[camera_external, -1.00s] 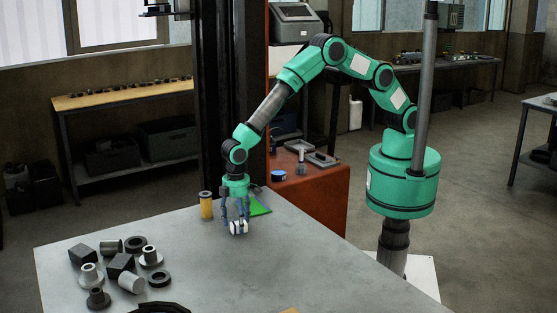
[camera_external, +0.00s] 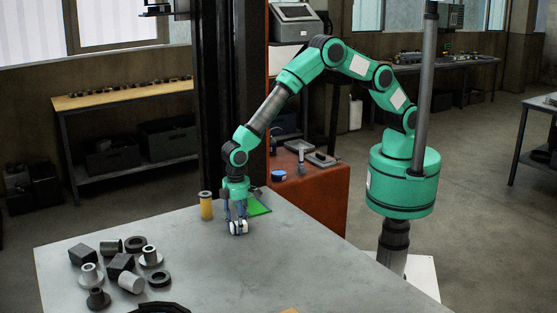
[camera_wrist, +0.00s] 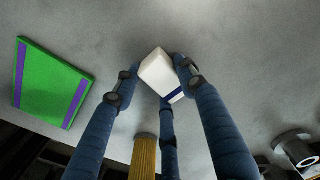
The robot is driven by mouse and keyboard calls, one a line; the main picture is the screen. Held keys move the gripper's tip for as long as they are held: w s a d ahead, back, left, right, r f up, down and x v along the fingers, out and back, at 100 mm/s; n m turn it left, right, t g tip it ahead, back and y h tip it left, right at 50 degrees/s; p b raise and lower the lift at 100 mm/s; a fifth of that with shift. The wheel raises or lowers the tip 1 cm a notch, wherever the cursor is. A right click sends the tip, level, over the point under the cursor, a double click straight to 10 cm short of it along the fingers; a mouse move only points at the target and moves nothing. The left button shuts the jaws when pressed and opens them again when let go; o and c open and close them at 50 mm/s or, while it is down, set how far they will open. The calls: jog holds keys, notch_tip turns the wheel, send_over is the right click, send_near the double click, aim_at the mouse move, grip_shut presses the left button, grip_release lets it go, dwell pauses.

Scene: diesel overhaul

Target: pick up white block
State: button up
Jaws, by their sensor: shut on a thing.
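The white block (camera_external: 238,228) is at the grey table top, below my wrist. In the wrist view the white block (camera_wrist: 160,72) shows a dark blue stripe and sits between my blue-grey fingers. My gripper (camera_external: 238,222) points straight down and is shut on the block. In the wrist view the fingers of my gripper (camera_wrist: 158,82) press on the block from its sides. I cannot tell whether the block touches the table.
A yellow cylinder (camera_external: 206,205) stands close to the left of my gripper. A green flat piece (camera_external: 257,206) with purple stripes lies behind it at the right. Several metal parts (camera_external: 122,264) lie at the table's left. The table's right side (camera_external: 310,275) is mostly clear.

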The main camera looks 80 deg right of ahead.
jog(key=shift+r, duration=0.15)
jog(key=shift+r, duration=0.6)
notch_tip(320, 180, up, 2)
jog(key=shift+r, duration=0.1)
jog(key=s+d, duration=0.3)
jog(key=s, duration=0.1)
jog(key=s+d+r, duration=0.1)
jog(key=s+d, duration=0.6)
jog(key=s, duration=0.1)
jog(key=shift+s+d+r+p, duration=0.1)
jog(key=shift+d+r+p, duration=0.05)
jog(key=shift+p, duration=0.15)
jog(key=shift+d, duration=0.15)
